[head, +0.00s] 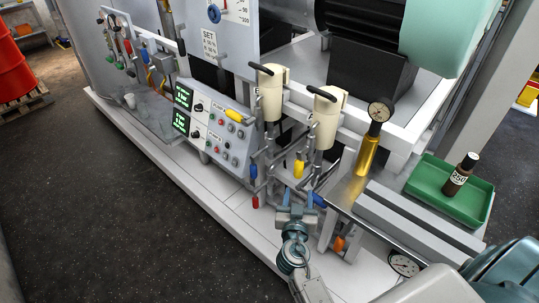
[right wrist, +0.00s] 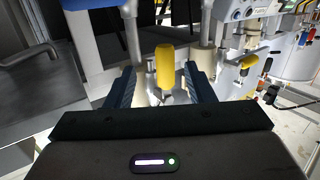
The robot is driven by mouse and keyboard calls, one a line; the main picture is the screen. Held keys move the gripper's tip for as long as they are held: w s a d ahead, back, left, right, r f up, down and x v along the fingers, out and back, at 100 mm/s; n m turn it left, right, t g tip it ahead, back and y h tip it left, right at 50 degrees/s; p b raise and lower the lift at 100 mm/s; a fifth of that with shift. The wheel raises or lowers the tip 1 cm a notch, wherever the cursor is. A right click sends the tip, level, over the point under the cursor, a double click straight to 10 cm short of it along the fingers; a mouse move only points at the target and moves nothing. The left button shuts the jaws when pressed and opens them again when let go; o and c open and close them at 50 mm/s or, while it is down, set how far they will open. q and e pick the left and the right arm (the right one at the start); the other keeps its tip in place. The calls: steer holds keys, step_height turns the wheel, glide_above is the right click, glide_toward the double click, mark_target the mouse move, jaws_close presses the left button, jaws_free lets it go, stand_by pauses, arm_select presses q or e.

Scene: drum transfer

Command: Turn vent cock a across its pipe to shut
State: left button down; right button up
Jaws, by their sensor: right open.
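A yellow-handled cock (head: 299,169) sits on the pipework below the two cream cylinders in the head view. I cannot read a label that marks it as vent cock a. My right gripper (head: 298,194) is open just in front of this yellow handle. In the right wrist view a yellow handle (right wrist: 165,66) stands upright between the two dark fingers of the right gripper (right wrist: 166,88), with gaps at both sides. Its pipe joint is partly hidden behind the handle. Another yellow handle (head: 234,115) is at the control panel's upper right corner. My left gripper is not in view.
Close around are a blue handle (head: 254,171), a red handle (head: 255,201), another blue handle (head: 319,200) and an orange one (head: 338,243).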

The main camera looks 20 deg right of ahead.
mark_target(298, 171)
steer(key=w+d+r+p, duration=0.1)
steer(key=w, duration=0.2)
steer(key=w+d+r+p, duration=0.1)
steer(key=w+d+p, duration=0.1)
steer(key=w, duration=0.1)
steer(key=w+d+r+p, duration=0.1)
steer(key=w+d, duration=0.1)
steer(key=w, duration=0.1)
steer(key=shift+p, duration=0.3)
steer(key=shift+w+d+f, duration=0.15)
steer(key=shift+w+d, duration=0.05)
steer(key=shift+w, duration=0.15)
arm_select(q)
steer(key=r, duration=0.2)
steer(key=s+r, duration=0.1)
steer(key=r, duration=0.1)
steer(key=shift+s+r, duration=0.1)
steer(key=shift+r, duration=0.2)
arm_select(e)
jaws_close()
